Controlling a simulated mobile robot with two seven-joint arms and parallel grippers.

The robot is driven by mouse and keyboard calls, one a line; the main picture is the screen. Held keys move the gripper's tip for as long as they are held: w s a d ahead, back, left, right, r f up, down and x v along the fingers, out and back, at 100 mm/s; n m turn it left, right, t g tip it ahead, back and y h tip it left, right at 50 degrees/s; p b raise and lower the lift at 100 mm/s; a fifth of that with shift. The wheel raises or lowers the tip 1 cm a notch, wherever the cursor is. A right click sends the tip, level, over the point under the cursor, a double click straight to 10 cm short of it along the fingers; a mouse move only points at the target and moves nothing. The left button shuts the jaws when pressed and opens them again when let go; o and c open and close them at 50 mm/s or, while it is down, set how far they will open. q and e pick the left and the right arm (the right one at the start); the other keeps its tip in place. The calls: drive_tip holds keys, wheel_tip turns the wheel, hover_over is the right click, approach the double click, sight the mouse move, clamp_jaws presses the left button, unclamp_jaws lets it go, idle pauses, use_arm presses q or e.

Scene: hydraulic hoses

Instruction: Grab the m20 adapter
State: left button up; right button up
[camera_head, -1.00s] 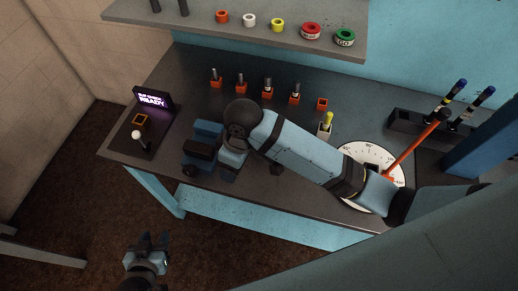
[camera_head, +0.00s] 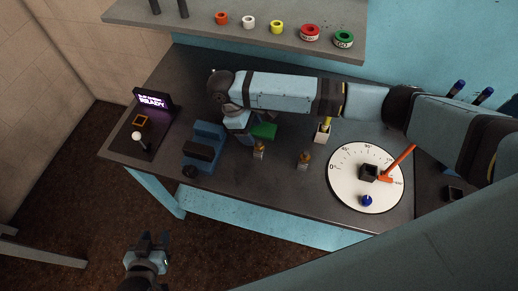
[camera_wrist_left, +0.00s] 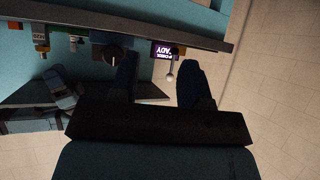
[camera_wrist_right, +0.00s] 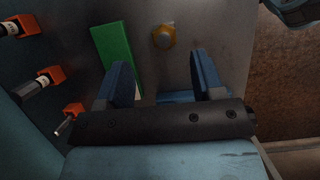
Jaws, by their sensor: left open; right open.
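Several fittings with pale labels stand in orange holders in the right wrist view, such as the nearest fitting (camera_wrist_right: 64,127) and the one behind it (camera_wrist_right: 38,84). A brass fitting (camera_wrist_right: 163,36) is ahead of the fingers, beside a green block (camera_wrist_right: 117,52). The head view shows two brass fittings, left (camera_head: 259,150) and right (camera_head: 304,160). My right gripper (camera_wrist_right: 163,82) is open and empty above the bench. My left gripper (camera_head: 152,240) is open and empty over the floor.
A blue vise-like block (camera_head: 205,145) stands left of my right gripper. A lit screen (camera_head: 153,99) is at the bench's left end. A white dial (camera_head: 345,185) with an orange pointer lies at right. A shelf (camera_head: 190,28) with coloured rings overhangs the back.

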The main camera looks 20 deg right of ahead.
sight(259, 145)
drive_tip(key=shift+a+p+x, duration=0.15)
drive_tip(key=shift+p+x, duration=0.3)
drive_tip(key=shift+x, duration=1.35)
drive_tip(key=shift+a+p+x, duration=0.1)
drive_tip(key=shift+p+x, duration=0.35)
drive_tip(key=shift+x, duration=1.3)
clamp_jaws()
